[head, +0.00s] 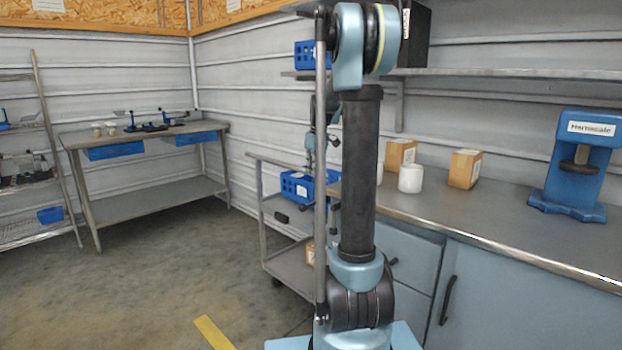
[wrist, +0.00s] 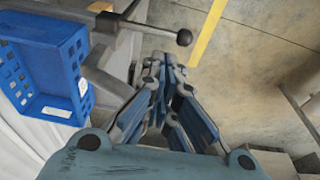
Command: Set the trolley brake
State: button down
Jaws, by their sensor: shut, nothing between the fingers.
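The grey trolley (head: 287,262) stands left of the counter, partly hidden behind my arm. A blue basket (head: 297,187) sits on its upper level; the basket also fills the left of the wrist view (wrist: 45,75). In the wrist view a metal lever with a dark round knob (wrist: 184,37) sticks out to the right near the trolley; it may be the brake lever. My gripper (wrist: 164,62) is shut and empty, with its tips just below the knob in the picture. I cannot tell whether they touch the lever. In the head view my arm hides much of this area.
A counter (head: 480,225) with boxes, a white cup (head: 410,179) and a blue press (head: 580,165) runs along the right. A steel table (head: 150,135) stands at the back left beside a wire rack (head: 35,150). The floor (head: 140,270) at left is clear, with a yellow stripe (head: 213,332).

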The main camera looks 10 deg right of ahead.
aim_at(314, 203)
jog(key=f, duration=0.4)
jog(key=w+a+f, duration=0.1)
jog(key=f, duration=0.3)
jog(key=w+f, duration=0.1)
jog(key=f, duration=0.3)
jog(key=shift+a, duration=0.15)
jog(key=shift+r, duration=0.1)
